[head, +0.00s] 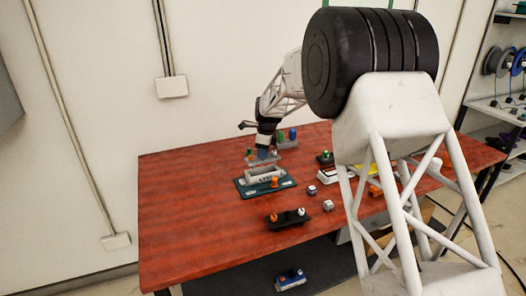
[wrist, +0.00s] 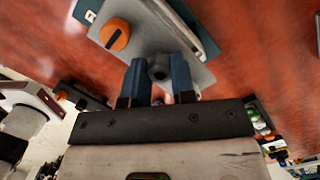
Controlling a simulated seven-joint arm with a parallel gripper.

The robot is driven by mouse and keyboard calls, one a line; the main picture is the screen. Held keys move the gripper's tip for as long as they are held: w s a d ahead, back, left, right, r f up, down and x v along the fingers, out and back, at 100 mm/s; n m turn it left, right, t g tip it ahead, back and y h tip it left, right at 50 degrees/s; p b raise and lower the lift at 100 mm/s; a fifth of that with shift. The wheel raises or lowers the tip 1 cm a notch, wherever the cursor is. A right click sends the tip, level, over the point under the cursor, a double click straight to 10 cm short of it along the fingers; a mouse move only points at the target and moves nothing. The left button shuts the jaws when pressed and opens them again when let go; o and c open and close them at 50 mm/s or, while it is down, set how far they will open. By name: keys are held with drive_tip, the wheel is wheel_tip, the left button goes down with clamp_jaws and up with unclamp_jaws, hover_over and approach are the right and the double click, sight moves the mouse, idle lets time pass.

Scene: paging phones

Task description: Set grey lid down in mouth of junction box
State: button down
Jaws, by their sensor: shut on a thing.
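The grey lid (head: 265,160) has an orange knob on its top, and it also shows in the wrist view (wrist: 152,40). My gripper (head: 263,151) is shut on the lid's small central post; in the wrist view its two blue fingers (wrist: 157,84) stand on either side of that post. The junction box (head: 262,175) is a pale open box on a teal base on the table. The lid is just above and behind the box in the head view, apart from its mouth as far as I can tell. The lid hides part of the box in the wrist view.
On the red table (head: 190,215), a black block with orange and white knobs (head: 287,219) lies in front. Two small cubes (head: 311,190) (head: 328,205) lie to the right. A grey block with coloured knobs (head: 288,143) stands behind. The table's left side is clear.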

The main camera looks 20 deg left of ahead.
sight(263, 161)
drive_tip(key=shift+f, duration=0.85)
drive_tip(key=shift+f, duration=1.55)
idle(2.4)
drive_tip(key=c, duration=0.5)
unclamp_jaws()
drive_tip(key=shift+c, duration=0.2)
drive_tip(key=shift+r, duration=0.15)
drive_tip(key=shift+r, duration=3)
